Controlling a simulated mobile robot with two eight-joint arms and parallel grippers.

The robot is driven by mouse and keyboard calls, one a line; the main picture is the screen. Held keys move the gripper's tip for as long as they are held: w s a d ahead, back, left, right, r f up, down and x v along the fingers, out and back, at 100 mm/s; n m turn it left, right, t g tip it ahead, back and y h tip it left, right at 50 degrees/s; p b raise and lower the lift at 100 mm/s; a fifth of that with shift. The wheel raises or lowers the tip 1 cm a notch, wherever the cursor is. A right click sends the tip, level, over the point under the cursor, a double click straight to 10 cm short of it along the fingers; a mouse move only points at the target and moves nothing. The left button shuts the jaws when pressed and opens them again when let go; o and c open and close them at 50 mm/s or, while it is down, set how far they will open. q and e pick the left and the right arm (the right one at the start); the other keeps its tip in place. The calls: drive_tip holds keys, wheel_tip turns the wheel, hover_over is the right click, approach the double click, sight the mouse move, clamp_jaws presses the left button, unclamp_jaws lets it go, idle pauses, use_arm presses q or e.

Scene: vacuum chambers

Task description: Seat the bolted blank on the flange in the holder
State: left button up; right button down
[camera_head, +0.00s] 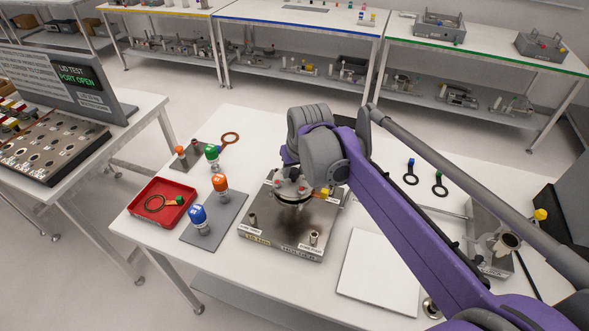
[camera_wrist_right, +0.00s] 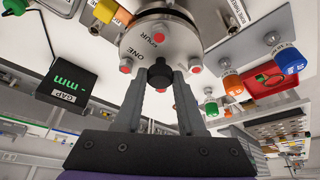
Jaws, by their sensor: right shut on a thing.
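The bolted blank (camera_head: 290,187) is a silver disc with red-capped bolts. It is over the middle of the steel holder plate (camera_head: 265,240); the wrist view shows its face (camera_wrist_right: 155,38) close up. My right gripper (camera_wrist_right: 161,78) has its fingers on either side of the black knob (camera_wrist_right: 160,71) on the blank and is shut on it. In the head view, my purple arm and grey wrist hide most of this gripper. The flange beneath the blank is mostly hidden, so I cannot tell whether the two touch. My left gripper is not in view.
Left of the holder are a grey mat (camera_head: 225,226) with blue-topped and orange-topped pieces, and a red tray (camera_head: 151,211) with a ring. A white panel (camera_head: 380,272) lies right of the holder. A black gap display (camera_wrist_right: 70,90) shows in the wrist view.

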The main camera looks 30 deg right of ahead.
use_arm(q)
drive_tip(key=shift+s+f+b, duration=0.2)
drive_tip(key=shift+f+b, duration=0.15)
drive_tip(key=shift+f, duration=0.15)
use_arm(e)
drive_tip(key=shift+f, duration=0.75)
idle(0.7)
drive_tip(key=shift+c, duration=2.1)
unclamp_jaws()
drive_tip(key=shift+f, duration=0.1)
drive_tip(key=shift+r+p, duration=1.2)
drive_tip(key=shift+r, duration=1.25)
drive_tip(key=shift+r+p, duration=0.45)
drive_tip(key=shift+r, duration=0.7)
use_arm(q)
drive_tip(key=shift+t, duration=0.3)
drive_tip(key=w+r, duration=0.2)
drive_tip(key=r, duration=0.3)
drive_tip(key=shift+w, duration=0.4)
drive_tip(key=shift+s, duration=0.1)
use_arm(e)
drive_tip(key=shift+s, duration=0.1)
